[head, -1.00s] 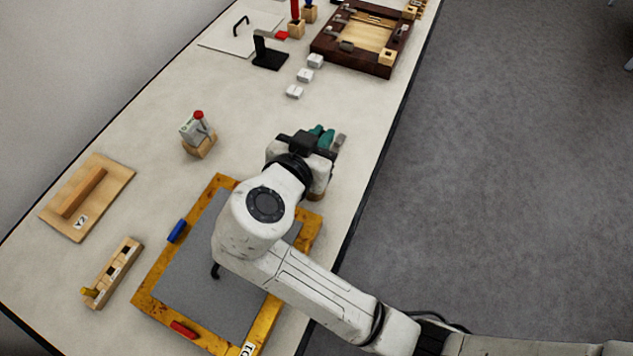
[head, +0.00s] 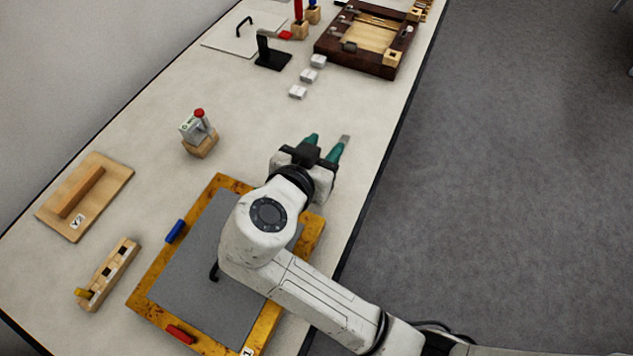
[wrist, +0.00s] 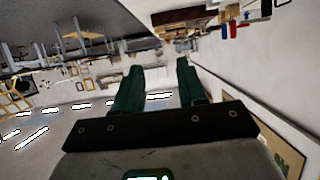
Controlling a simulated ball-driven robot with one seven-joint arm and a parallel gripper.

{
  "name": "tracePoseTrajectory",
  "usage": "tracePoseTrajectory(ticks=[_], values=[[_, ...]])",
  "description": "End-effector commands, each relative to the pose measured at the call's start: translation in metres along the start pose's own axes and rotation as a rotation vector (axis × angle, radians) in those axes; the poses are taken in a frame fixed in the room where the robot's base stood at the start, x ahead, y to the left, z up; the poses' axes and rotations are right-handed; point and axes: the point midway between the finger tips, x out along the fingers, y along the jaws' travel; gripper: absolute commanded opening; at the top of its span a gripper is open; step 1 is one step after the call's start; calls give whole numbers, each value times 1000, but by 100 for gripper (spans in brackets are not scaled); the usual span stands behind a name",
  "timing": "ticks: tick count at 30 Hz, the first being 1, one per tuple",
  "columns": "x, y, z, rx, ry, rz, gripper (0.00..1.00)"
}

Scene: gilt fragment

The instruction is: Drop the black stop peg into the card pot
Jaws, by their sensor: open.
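My gripper (head: 325,150) has two green fingers, spread apart, reaching over the table beyond the yellow frame. The wrist view also shows my gripper (wrist: 158,78) with nothing between its fingers. I cannot pick out the black stop peg with certainty. A wooden block (head: 123,257) at lower left has dark square spots and a yellow peg, but I cannot tell whether the spots are holes or pegs. I cannot clearly identify the card pot; my gripper and wrist hide part of the table beneath them.
A worn yellow frame (head: 147,292) around a grey panel (head: 190,290) lies under my arm. A wooden float (head: 105,190) and a small block with a red-topped piece (head: 198,128) stand left. White blocks, a black stand (head: 272,60) and a dark tray (head: 330,47) are farther away.

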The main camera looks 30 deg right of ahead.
Motion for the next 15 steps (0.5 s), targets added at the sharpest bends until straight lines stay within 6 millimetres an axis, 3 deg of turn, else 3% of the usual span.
tracePoseTrajectory(ticks=[8, 15], values=[[-7, -1, 1, 0, 1, -2, 41], [-48, -2, 2, 2, 1, -5, 41]])
